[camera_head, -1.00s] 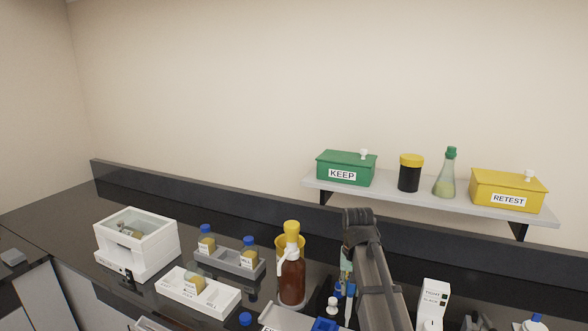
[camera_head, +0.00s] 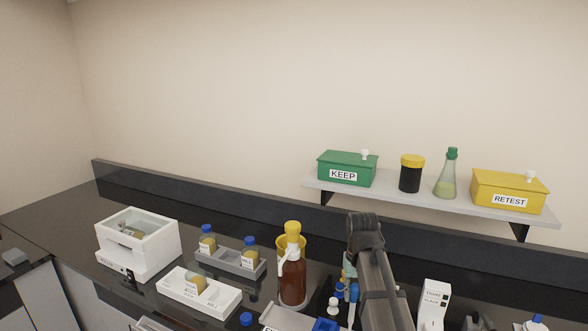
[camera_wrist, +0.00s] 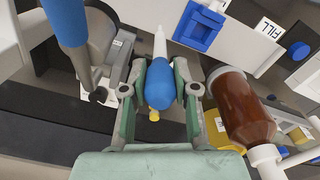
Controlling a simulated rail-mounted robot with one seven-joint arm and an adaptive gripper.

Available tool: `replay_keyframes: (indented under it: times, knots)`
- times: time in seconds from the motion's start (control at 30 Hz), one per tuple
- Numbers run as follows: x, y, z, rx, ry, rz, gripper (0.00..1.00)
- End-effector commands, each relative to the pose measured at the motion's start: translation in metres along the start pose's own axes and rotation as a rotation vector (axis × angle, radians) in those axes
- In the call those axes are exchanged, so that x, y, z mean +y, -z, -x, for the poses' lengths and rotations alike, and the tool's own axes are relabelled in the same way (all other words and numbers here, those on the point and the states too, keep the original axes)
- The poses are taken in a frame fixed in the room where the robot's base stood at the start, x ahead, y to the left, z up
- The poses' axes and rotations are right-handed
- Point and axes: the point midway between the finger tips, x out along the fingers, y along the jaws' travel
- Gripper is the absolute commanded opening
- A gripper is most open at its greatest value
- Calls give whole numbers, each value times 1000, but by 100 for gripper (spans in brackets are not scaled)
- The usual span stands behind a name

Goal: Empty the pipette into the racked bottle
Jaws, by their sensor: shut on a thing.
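In the wrist view my gripper (camera_wrist: 160,92) is shut on the pipette (camera_wrist: 159,84), around its blue bulb. Its pale narrow tip points away from the camera, toward the top of the picture, and a small yellow end shows between the fingers. I cannot tell if liquid is inside. In the head view my arm hides most of the gripper. A grey rack (camera_head: 225,265) there holds two blue-capped bottles, a left one (camera_head: 208,239) and a right one (camera_head: 250,253), both upright and well left of my arm.
A white tray (camera_head: 183,291) and white box (camera_head: 138,243) are left.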

Motion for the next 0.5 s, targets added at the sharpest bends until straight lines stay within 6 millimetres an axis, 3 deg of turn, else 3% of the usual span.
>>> replay_keyframes:
  times: [0.5]
  knots:
    - [0,0,50,0,0,0,0]
